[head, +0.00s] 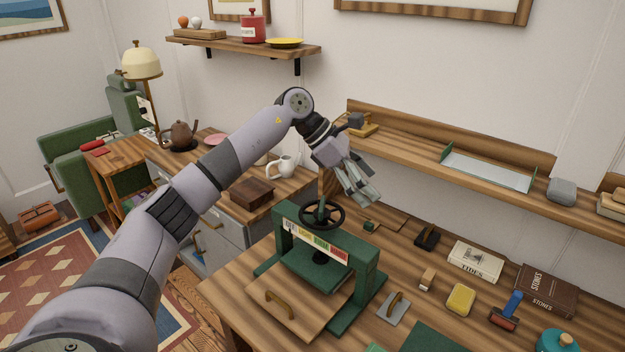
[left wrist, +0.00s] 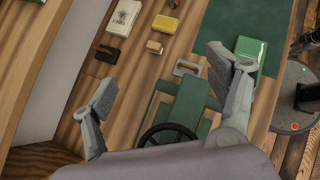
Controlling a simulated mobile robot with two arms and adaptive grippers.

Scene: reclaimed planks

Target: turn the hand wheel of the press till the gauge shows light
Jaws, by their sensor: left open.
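The green press (head: 365,270) stands on the plank workbench. Its black hand wheel (head: 322,215) lies flat on top, and part of it shows at the bottom of the left wrist view (left wrist: 168,127). The gauge (head: 316,241) is a strip of coloured bands on the press's front beam; its lettering and reading are too small to make out. My left gripper (head: 367,192) is open and empty, above and slightly right of the wheel, apart from it. Its fingers (left wrist: 160,82) are spread wide in the left wrist view.
A wooden board with a handle (head: 292,305) lies before the press. A yellow sponge-like block (head: 460,299), a roller (head: 507,310), a white book (head: 475,261) and a dark book (head: 546,289) lie to the right. A shelf (head: 415,147) runs behind; a white jug (head: 282,167) stands left.

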